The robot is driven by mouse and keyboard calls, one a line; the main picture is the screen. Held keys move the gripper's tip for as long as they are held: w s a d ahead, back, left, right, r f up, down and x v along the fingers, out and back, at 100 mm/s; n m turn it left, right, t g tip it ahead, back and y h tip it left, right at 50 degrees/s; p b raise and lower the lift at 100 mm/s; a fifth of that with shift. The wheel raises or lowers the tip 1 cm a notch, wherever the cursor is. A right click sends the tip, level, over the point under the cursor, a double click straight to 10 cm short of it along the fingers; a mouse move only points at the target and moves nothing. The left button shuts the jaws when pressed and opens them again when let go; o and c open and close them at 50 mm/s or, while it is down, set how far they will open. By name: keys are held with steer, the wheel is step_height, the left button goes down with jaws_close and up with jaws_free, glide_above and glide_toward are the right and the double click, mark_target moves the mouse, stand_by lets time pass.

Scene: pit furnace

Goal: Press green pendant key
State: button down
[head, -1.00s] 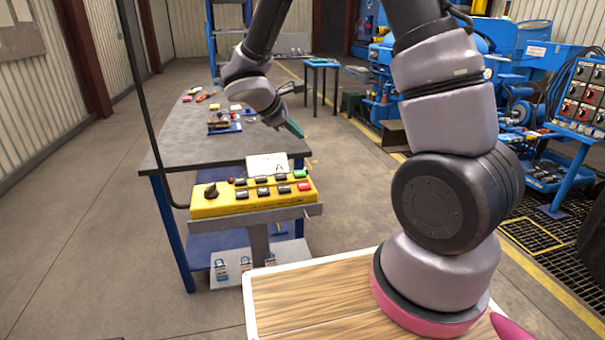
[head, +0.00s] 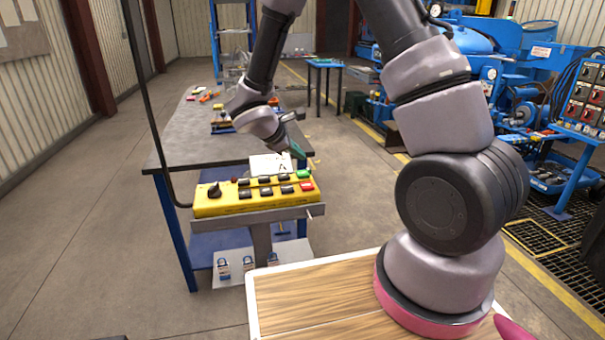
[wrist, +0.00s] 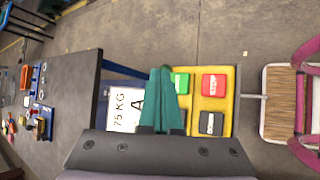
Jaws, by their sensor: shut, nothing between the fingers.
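The yellow pendant (head: 255,196) rests on a grey stand in front of the workbench, with several black keys, a dark knob at its left and a red key (head: 306,186) at its right end. The green key (head: 303,175) is at the pendant's far right corner; in the wrist view the green key (wrist: 181,82) shows partly, beside the fingers. My gripper (head: 298,153) is shut and empty, fingers pointing down just above and behind the green key. In the wrist view the teal fingers (wrist: 160,72) lie together and hide part of the pendant; no contact with the key is visible.
A white card marked 75 KG (wrist: 124,108) stands behind the pendant. The grey workbench (head: 190,140) behind carries small tools and parts. A black cable hangs down at the pendant's left. Open floor (head: 350,170) lies to the right.

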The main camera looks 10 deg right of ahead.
mark_target(299, 174)
steer(key=shift+f, duration=1.35)
steer(key=shift+f, duration=0.1)
stand_by(1.0)
steer(key=shift+f, duration=0.3)
steer(key=shift+f, duration=0.45)
stand_by(0.5)
steer(key=shift+r, duration=0.9)
steer(key=shift+r, duration=2.5)
